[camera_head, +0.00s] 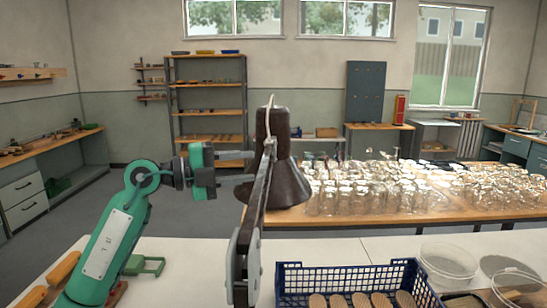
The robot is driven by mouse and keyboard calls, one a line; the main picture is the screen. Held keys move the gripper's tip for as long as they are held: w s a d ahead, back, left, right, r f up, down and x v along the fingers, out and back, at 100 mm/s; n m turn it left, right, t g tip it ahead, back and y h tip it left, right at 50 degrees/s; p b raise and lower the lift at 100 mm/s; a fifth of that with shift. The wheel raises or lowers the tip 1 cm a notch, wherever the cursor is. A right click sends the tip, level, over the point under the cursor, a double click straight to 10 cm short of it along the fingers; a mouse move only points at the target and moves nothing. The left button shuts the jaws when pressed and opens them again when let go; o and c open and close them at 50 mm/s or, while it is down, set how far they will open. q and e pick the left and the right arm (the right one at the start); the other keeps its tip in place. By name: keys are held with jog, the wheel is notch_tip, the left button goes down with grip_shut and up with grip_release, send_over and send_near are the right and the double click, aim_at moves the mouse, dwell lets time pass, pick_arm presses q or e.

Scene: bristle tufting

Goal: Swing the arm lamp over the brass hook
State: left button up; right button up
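The arm lamp has a dark brown bell-shaped shade (287,183) near the middle of the view. Its long dark arm (256,205) rises from a grey joint at the front bench, passing in front of the shade. My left gripper (246,167), on a green arm from the left, is beside the lamp arm and shade. Its two grey fingers point right and stand apart, with a gap showing between them. I cannot tell whether the fingertips touch the lamp. I cannot make out the brass hook. My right gripper is not in view.
A blue crate (345,279) holding brush-like pieces sits on the pale bench (190,256) right of the lamp's foot. Round clear dishes (448,262) stand at the right. A wooden table (400,208) of glass jars is behind. Orange rollers and a green stand are at the left.

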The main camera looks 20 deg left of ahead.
aim_at(268, 160)
pick_arm(q)
jog(key=p+x, duration=0.1)
jog(key=x, duration=0.5)
jog(key=shift+r+p, duration=0.1)
jog(key=shift+p, duration=0.25)
jog(key=shift+w+d, duration=0.35)
jog(key=shift+d, duration=0.15)
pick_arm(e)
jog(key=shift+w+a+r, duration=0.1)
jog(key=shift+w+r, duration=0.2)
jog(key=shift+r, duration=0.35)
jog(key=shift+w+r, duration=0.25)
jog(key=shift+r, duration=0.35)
pick_arm(q)
jog(key=shift+c, duration=1.1)
grip_shut()
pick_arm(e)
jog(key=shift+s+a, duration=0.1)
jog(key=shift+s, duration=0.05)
